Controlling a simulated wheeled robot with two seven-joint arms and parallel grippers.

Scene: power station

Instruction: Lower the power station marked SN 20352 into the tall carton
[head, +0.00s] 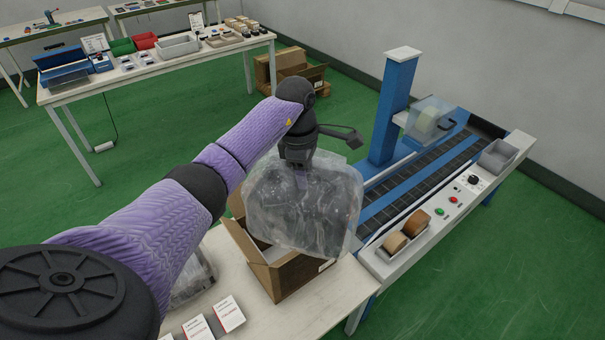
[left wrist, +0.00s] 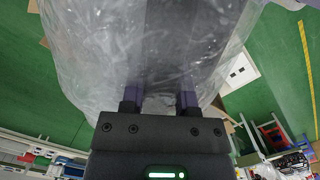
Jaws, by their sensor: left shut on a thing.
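The power station (head: 310,205) is wrapped in a cloudy clear plastic bag, so its body is blurred and no SN mark can be read. My left gripper (head: 301,168) is shut on it from above. In the left wrist view the bagged power station (left wrist: 95,50) fills the upper middle, with both fingers of the gripper (left wrist: 160,98) against it. The brown carton (head: 284,276) stands open on the pale table, below and partly behind the bag. The bag covers much of its opening, so I cannot tell whether the bag's lower end is inside. My right gripper is out of view.
A blue taping machine (head: 391,110) with a roller conveyor (head: 385,207) stands right of the carton. Printed cards (head: 228,314) lie on the table's near side. Another clear-wrapped thing (head: 190,284) is partly hidden by my arm. A long table (head: 165,67) stands behind.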

